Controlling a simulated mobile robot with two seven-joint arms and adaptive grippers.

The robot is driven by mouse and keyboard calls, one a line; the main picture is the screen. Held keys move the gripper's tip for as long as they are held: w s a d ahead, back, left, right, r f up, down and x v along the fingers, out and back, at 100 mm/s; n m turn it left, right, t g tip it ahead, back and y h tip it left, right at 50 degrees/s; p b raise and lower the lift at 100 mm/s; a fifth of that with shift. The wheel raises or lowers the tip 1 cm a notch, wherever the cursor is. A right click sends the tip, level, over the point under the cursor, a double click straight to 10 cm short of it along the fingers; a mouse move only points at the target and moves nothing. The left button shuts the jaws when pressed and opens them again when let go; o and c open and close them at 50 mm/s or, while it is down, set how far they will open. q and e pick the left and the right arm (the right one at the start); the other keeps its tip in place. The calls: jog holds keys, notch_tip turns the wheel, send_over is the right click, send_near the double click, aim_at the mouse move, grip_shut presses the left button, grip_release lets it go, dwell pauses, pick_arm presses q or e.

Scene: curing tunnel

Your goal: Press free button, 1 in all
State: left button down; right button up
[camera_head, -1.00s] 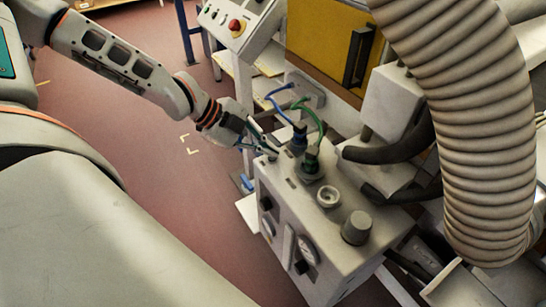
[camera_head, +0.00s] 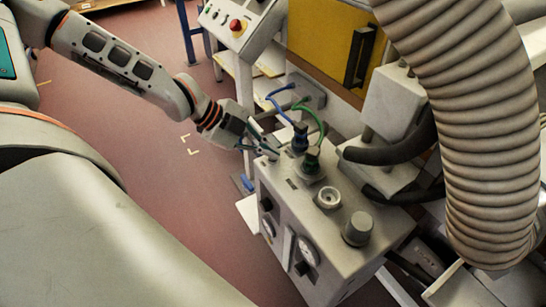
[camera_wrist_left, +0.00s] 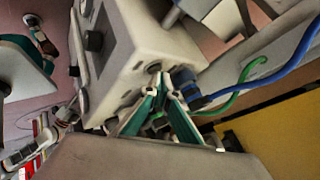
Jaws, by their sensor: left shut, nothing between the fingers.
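My left gripper (camera_head: 272,151) reaches in from the left to the far left corner of the top of a grey box (camera_head: 290,208). Its fingers are shut and empty, with the tips close beside the blue connector (camera_head: 299,138). In the left wrist view the teal-padded fingers (camera_wrist_left: 160,76) converge at the box edge; I cannot tell whether they touch it. Any button under the tips is hidden. A red mushroom button (camera_head: 237,25) sits on a separate tilted panel (camera_head: 225,12), well away from the fingers. Which button is the free one is unclear. My right gripper is not in view.
A green connector (camera_head: 311,160), a white ring-shaped fitting (camera_head: 328,197) and a grey cap (camera_head: 358,229) stand on the box top. Blue and green cables arch behind the fingertips. A large ribbed hose (camera_head: 470,120) fills the right side. Open floor (camera_head: 150,200) lies left.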

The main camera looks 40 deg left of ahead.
aim_at(270, 159)
pick_arm(q)
jog(key=shift+f, duration=0.25)
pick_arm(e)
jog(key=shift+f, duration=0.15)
pick_arm(q)
jog(key=shift+r, duration=0.1)
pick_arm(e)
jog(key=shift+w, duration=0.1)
pick_arm(q)
jog(key=shift+r, duration=0.75)
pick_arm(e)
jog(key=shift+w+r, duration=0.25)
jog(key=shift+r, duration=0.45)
pick_arm(q)
jog(key=shift+p, duration=0.3)
jog(key=shift+r+p, duration=0.65)
jog(key=shift+r, duration=0.65)
jog(key=shift+r+p, duration=0.75)
jog(key=shift+r, duration=0.5)
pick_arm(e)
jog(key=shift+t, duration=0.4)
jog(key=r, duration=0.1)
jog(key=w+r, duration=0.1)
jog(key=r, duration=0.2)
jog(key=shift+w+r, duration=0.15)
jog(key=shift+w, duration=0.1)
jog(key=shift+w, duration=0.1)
